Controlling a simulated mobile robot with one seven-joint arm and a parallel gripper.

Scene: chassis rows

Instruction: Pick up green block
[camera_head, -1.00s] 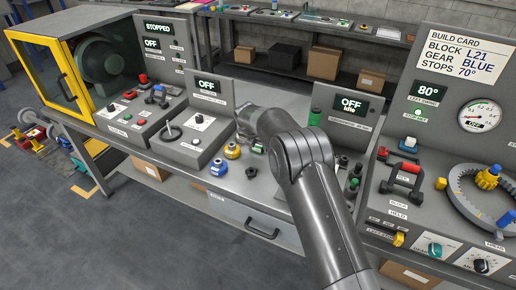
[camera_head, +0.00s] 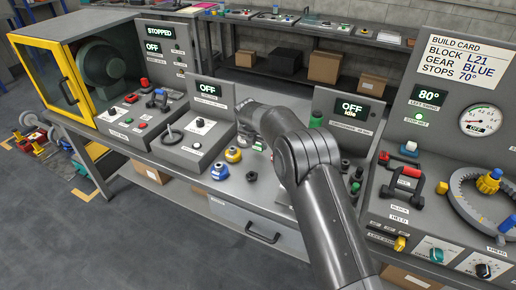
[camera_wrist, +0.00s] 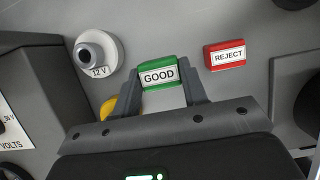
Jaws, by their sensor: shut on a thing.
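The green block (camera_wrist: 158,74) shows in the wrist view, with a white label reading GOOD on its face. My gripper (camera_wrist: 162,88) has one finger on each side of it and is shut on it.
A red REJECT block (camera_wrist: 225,55) is close by on the right. A round 12 V socket (camera_wrist: 97,54) is on the left, and a yellow part (camera_wrist: 108,108) is partly hidden.

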